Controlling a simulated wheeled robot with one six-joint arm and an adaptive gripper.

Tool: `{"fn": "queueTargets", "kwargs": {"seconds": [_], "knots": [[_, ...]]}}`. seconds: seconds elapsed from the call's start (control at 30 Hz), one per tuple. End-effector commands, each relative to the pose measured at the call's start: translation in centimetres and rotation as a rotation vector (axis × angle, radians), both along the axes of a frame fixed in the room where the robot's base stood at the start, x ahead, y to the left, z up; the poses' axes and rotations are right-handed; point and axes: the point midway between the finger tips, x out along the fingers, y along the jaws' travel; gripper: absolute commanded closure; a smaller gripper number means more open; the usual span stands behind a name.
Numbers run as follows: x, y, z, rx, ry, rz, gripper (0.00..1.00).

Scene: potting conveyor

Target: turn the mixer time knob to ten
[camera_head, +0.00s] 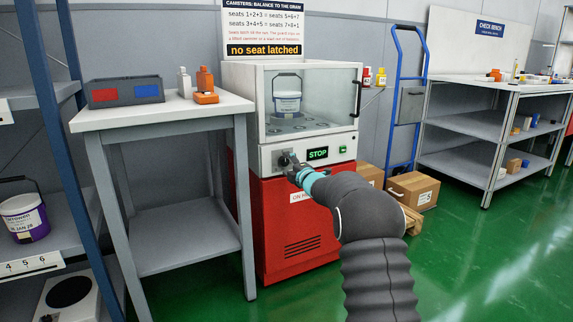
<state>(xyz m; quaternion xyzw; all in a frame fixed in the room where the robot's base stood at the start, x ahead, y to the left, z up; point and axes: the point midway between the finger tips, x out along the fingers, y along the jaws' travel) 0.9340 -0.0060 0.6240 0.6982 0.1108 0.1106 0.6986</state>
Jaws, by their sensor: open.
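The mixer (262,230) is a red cabinet with a white top and a clear-windowed chamber. Its control panel (331,144) has a knob at the left, a green "STOP" display in the middle and a small green button at the right. The time knob (284,159) is grey and partly hidden by my gripper; its setting cannot be read. My gripper (291,167) is right at the knob, with its jaws open; whether it touches the knob cannot be told. A white bucket (287,102) with a dark band stands inside the chamber behind the window.
A table (165,113) at the left holds a grey bin (126,92) and small bottles. A blue hand truck (399,75), cardboard boxes (412,189) and a check bench (482,84) are at the right. A sign (263,49) reads "no seat latched". Green floor is clear at lower right.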

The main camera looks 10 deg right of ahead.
Motion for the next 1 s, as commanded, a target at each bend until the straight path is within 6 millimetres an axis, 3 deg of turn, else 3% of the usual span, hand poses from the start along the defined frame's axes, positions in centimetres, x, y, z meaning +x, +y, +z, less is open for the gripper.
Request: {"fn": "queueTargets", "kwargs": {"seconds": [0.2,0.47,0.53,0.73,1.0], "knots": [[1.15,0.35,0.01,0.0,-0.001,0.0,0.38],[1.23,0.39,0.0,0.0,0.0,-0.001,0.38],[1.23,0.39,0.0,0.0,0.0,-0.001,0.47],[1.22,0.4,0.0,0.0,0.0,0.0,0.97],[1.22,0.42,0.05,0.017,0.006,0.0,0.98]]}}
